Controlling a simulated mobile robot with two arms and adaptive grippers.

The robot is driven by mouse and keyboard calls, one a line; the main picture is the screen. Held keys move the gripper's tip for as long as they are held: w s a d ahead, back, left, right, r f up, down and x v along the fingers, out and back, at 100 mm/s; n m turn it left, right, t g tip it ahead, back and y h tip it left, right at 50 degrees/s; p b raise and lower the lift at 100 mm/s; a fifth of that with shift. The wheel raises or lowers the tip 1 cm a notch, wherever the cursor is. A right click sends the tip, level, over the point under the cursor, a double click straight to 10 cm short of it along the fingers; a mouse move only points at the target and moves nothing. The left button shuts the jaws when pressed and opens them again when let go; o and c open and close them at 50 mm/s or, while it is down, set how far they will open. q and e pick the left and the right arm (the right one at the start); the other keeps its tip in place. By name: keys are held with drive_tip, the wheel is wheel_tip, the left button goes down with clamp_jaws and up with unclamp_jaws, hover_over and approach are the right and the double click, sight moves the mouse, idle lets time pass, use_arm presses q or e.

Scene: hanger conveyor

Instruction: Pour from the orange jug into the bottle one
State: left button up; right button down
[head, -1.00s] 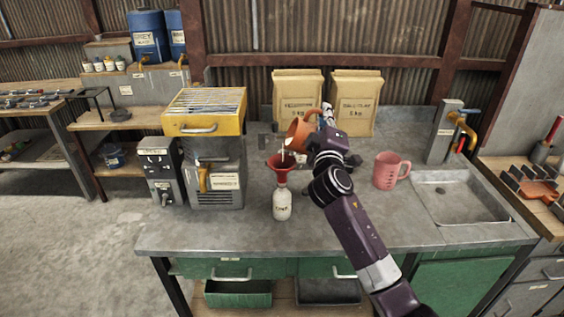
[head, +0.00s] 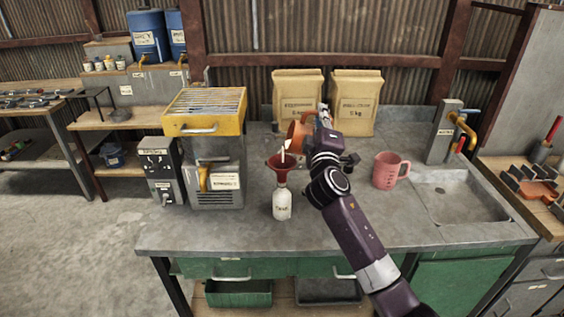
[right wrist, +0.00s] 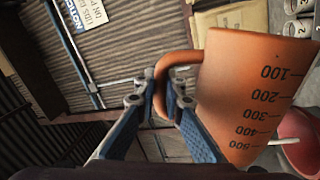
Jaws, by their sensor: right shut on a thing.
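The orange jug (head: 297,131) is tilted to the left above a red funnel (head: 281,166). A pale stream runs from its lip down toward the funnel, which sits in the mouth of a white labelled bottle (head: 282,205) standing upright on the counter. My right gripper (head: 322,122) is shut on the jug's handle. In the right wrist view the jug (right wrist: 245,95) shows a scale from 100 to 500, and the gripper's fingers (right wrist: 172,98) close around the handle, with the funnel (right wrist: 298,135) at the right edge. The label on the bottle is too small to read surely. My left gripper is out of view.
A pink jug (head: 388,171) stands on the counter to the right, beside the sink (head: 460,200). Two paper sacks (head: 297,95) stand behind. A grey machine with a yellow top (head: 205,125) is left of the bottle. The counter front is clear.

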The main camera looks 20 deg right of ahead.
drive_tip(key=shift+w+a+n, duration=0.15)
drive_tip(key=shift+a+n, duration=0.4)
drive_tip(key=shift+n, duration=0.15)
idle(0.5)
idle(0.4)
drive_tip(key=shift+d+f, duration=0.1)
drive_tip(key=d+m+b, duration=0.1)
drive_tip(key=m, duration=0.1)
drive_tip(key=s+d+m+b, duration=0.1)
drive_tip(key=d+m, duration=0.1)
drive_tip(key=m, duration=0.1)
drive_tip(key=shift+g+h, duration=0.4)
drive_tip(key=shift+d+m, duration=0.3)
drive_tip(key=shift+m, duration=0.2)
drive_tip(key=shift+s, duration=0.1)
